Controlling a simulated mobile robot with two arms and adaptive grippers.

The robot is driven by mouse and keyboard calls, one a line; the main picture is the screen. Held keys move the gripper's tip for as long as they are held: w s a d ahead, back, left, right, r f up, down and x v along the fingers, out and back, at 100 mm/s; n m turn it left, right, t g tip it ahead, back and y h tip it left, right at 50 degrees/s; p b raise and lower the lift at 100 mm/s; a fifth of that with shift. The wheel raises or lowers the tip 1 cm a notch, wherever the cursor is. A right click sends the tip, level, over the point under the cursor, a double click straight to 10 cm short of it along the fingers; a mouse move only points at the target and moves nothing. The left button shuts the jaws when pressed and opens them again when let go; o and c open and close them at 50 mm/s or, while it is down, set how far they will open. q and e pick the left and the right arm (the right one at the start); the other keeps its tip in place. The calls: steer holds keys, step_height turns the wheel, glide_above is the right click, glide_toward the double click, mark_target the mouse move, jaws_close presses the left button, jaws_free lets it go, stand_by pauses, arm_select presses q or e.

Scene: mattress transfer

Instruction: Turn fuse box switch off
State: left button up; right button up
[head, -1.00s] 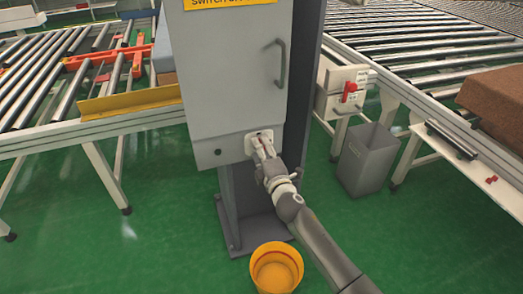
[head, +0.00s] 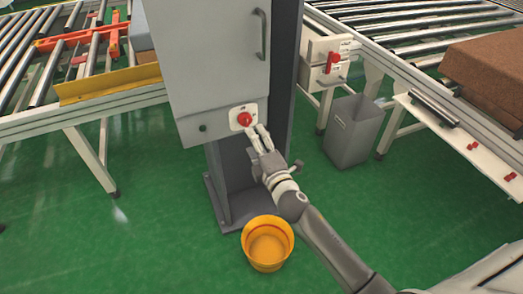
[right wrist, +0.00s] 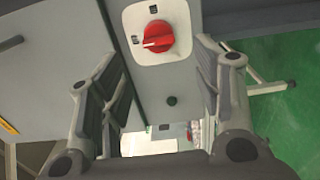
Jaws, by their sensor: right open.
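The grey fuse box (head: 205,60) stands upright on a dark post. Its red rotary switch (head: 244,119) sits on a white plate at the lower right of its front. In the right wrist view the red switch (right wrist: 158,37) shows a white mark pointing left, toward one of two small dark labels too small to read. My right gripper (head: 256,134) is just below and right of the switch, open and empty. In the right wrist view its fingers (right wrist: 160,62) stand apart on both sides of the plate, with the switch visible between them. My left gripper is not in view.
A grey bin (head: 353,130) stands right of the post. Roller conveyors flank the box, with a brown block (head: 490,70) on the right one. A second red switch (head: 331,62) is on a nearby panel.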

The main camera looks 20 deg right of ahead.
steer(key=shift+s, duration=1.9)
